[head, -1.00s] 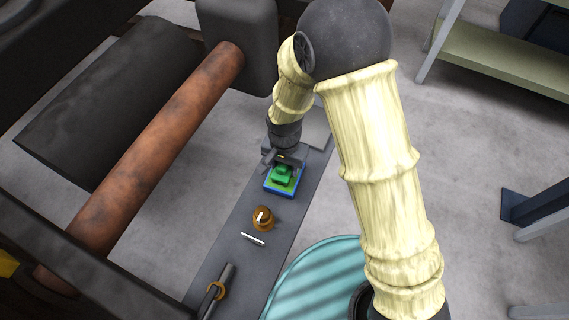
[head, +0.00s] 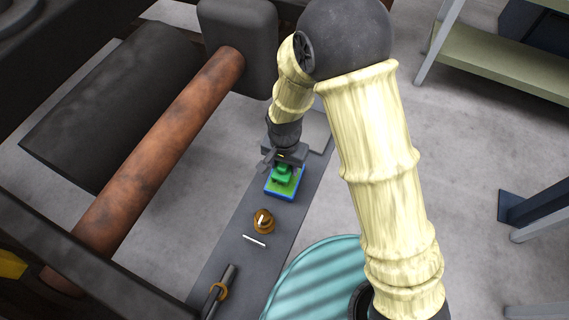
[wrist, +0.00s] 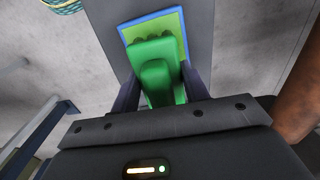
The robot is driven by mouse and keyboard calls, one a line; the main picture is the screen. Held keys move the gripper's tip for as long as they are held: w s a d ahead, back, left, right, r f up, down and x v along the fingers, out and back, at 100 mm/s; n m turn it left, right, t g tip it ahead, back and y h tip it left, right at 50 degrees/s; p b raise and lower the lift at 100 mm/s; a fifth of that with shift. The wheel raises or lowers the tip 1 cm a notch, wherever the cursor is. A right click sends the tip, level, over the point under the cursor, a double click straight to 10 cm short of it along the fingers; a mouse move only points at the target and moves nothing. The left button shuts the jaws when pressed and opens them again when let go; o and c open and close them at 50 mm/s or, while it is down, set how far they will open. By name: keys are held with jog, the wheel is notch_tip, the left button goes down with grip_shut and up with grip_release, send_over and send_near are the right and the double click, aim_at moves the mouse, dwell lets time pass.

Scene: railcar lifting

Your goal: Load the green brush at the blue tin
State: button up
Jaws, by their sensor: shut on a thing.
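The green brush (head: 282,174) is between the fingers of my gripper (head: 279,165), which is shut on it. In the wrist view the brush (wrist: 158,80) lies between the two dark fingers of my gripper (wrist: 160,88). The blue tin (head: 272,194) is a shallow square with a yellow-green inside, standing on the dark plank. The brush is over the tin in both views. In the wrist view the tin (wrist: 126,36) shows beyond the brush's far end. I cannot tell whether the brush touches the tin's contents.
An orange-brown round object (head: 264,221), a small white stick (head: 254,240) and a dark tool with an orange ring (head: 219,290) lie nearer on the plank (head: 228,245). A rusty pipe (head: 160,150) runs along the left. A teal drum (head: 315,285) stands at the front.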

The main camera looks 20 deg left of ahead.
jog(key=shift+r+p, duration=1.65)
jog(key=shift+r, duration=0.45)
jog(key=w+d, duration=1.1)
jog(key=d, duration=0.3)
jog(key=w+d+r+p, duration=0.2)
jog(key=w+d+p, duration=0.1)
jog(key=d+p, duration=0.9)
jog(key=d, duration=0.3)
jog(key=shift+d+n, duration=0.3)
jog(key=shift+d, duration=0.05)
